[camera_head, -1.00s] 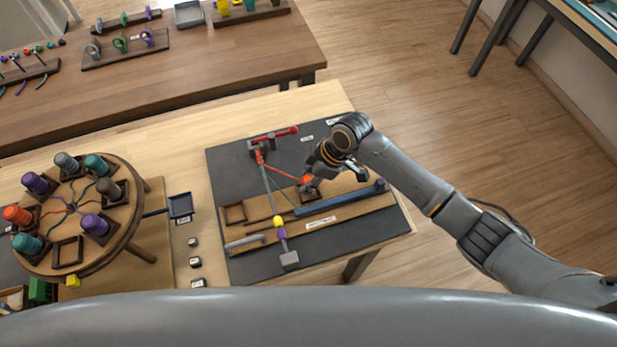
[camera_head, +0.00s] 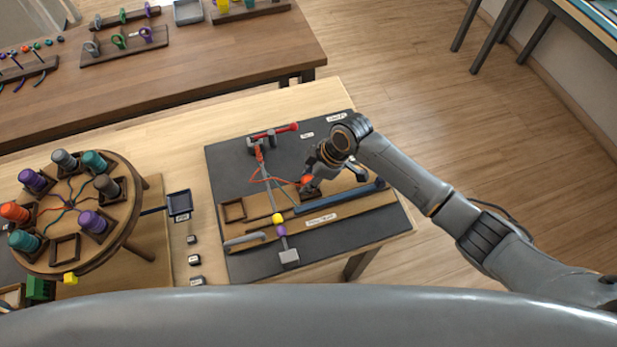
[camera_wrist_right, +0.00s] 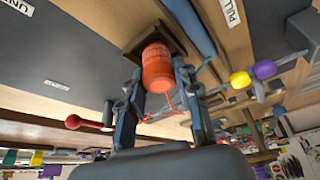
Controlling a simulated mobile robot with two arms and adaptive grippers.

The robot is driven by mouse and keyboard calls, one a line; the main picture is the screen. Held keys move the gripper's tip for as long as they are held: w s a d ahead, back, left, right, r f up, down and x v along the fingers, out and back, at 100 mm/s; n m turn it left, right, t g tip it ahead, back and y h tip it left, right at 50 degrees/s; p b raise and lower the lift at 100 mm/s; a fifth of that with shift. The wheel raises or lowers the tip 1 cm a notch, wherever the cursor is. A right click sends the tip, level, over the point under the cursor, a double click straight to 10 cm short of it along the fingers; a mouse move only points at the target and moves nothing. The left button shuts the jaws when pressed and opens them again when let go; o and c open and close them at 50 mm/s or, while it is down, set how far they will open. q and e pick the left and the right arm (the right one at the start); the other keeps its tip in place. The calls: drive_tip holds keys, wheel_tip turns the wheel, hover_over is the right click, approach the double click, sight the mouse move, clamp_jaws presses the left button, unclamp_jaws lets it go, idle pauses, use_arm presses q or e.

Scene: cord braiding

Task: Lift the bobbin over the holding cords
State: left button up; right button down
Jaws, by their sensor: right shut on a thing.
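The orange-red bobbin (camera_head: 307,180) is between the fingers of my right gripper (camera_head: 311,184), on the dark braiding board's right half. The right wrist view shows the bobbin (camera_wrist_right: 157,68) with a finger on each side, at a small square wooden holder (camera_wrist_right: 153,36). I cannot tell whether it touches the holder. Its orange cord (camera_head: 270,180) runs left in a slack loop to the holding cords (camera_head: 267,190). These stretch from the red-handled clamp (camera_head: 275,134) down past a yellow bead (camera_head: 278,218) and a purple bead (camera_head: 281,230) to a grey weight (camera_head: 289,256).
A blue bar (camera_head: 340,198) lies just below my right gripper. An empty square wooden holder (camera_head: 233,211) and a grey handle (camera_head: 245,242) are on the board's left. A round stand (camera_head: 130,225) with several coloured bobbins stands at left.

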drive_tip(key=c, duration=0.9)
unclamp_jaws()
drive_tip(key=v, duration=1.2)
